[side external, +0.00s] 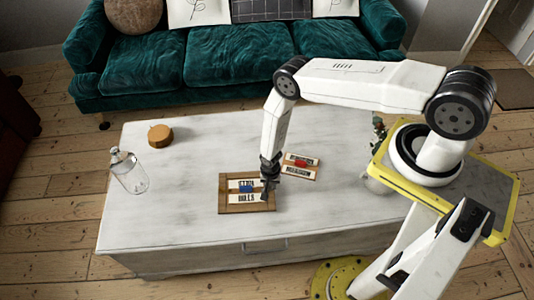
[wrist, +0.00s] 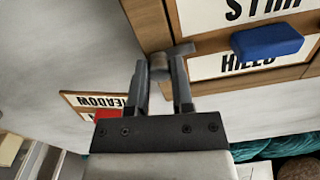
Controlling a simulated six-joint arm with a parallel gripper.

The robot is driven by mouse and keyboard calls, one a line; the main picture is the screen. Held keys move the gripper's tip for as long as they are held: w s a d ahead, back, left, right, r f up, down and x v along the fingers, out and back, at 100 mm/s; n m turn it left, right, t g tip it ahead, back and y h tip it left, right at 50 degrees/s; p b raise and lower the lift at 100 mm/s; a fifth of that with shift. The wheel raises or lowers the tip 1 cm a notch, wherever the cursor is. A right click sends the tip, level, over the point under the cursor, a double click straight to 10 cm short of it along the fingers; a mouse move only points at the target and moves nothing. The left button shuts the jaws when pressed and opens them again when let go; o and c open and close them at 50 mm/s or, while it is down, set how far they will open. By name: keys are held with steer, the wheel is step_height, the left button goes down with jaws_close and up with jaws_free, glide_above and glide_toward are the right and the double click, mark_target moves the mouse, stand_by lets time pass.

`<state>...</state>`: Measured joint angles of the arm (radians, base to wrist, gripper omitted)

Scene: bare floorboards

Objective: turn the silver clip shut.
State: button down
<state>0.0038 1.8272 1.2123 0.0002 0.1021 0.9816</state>
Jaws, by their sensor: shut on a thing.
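A wooden frame (side external: 229,207) lies on the white table. It holds white lettered cards, and a blue block (side external: 246,189) sits across them. The wrist view shows its wooden edge (wrist: 154,22) and the blue block (wrist: 267,41). The silver clip (wrist: 159,66) is a short grey round piece at the frame's edge. My gripper (side external: 267,188) is down at the frame's right side. In the wrist view, my gripper (wrist: 160,82) has one finger on each side of the clip and is shut on it. The fingers hide part of the clip, so its exact angle is unclear.
A smaller lettered board (side external: 300,166) with a red block lies right of the frame. A glass bottle (side external: 128,172) and a round orange-brown container (side external: 160,134) stand at left on the table (side external: 190,240). A green sofa is behind. The table between is clear.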

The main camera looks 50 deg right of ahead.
mark_target(270, 185)
steer(key=shift+m, duration=0.5)
steer(key=shift+c, duration=2.4)
jaws_free()
steer(key=shift+r, duration=0.15)
steer(key=shift+r, duration=3.8)
